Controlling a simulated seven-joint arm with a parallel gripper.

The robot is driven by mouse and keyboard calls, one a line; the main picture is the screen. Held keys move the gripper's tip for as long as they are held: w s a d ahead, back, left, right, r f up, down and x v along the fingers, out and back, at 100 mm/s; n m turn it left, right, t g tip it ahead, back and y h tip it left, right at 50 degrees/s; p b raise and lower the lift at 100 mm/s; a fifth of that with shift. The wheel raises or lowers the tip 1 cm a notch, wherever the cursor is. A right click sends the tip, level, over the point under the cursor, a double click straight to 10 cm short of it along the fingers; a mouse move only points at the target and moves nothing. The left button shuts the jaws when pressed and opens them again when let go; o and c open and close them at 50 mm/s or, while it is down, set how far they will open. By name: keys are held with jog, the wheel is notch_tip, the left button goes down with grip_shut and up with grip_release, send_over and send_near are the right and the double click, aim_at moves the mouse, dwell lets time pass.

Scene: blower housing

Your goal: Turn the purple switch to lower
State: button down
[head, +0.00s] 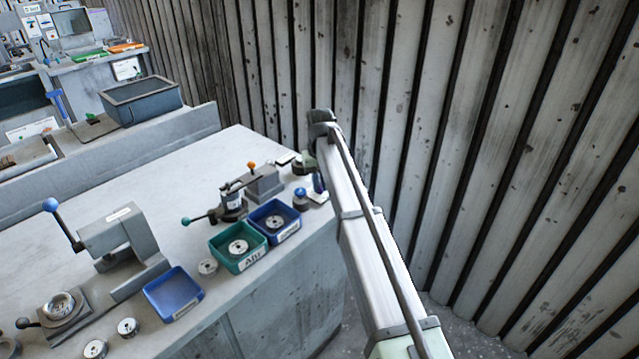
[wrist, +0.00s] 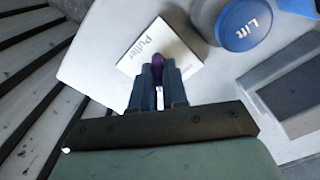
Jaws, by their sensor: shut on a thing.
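The purple switch (wrist: 158,66) shows in the wrist view between the two dark fingertips of my gripper (wrist: 158,80). The fingers are shut on it. A thin pale strip shows lower down between the fingers. Behind the switch lies a white plate (wrist: 133,58) marked "Puller". The fingers hide much of the switch, and I cannot tell its exact angle. In the head view, my arm reaches to the far right corner of the bench, and my gripper (head: 318,183) points down there. The switch cannot be made out in that view.
A blue knob marked "Lift" (wrist: 243,24) stands close right of my gripper. A grey block (wrist: 285,85) is farther right. On the bench (head: 215,165) are a blue tray (head: 275,231), a green tray (head: 238,262) and presses. A corrugated wall (head: 450,130) rises behind and right.

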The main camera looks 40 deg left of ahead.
aim_at(320, 184)
jog(key=c, duration=1.2)
grip_release()
jog(key=shift+c, duration=0.2)
jog(key=shift+r, duration=3)
jog(key=shift+d, duration=0.1)
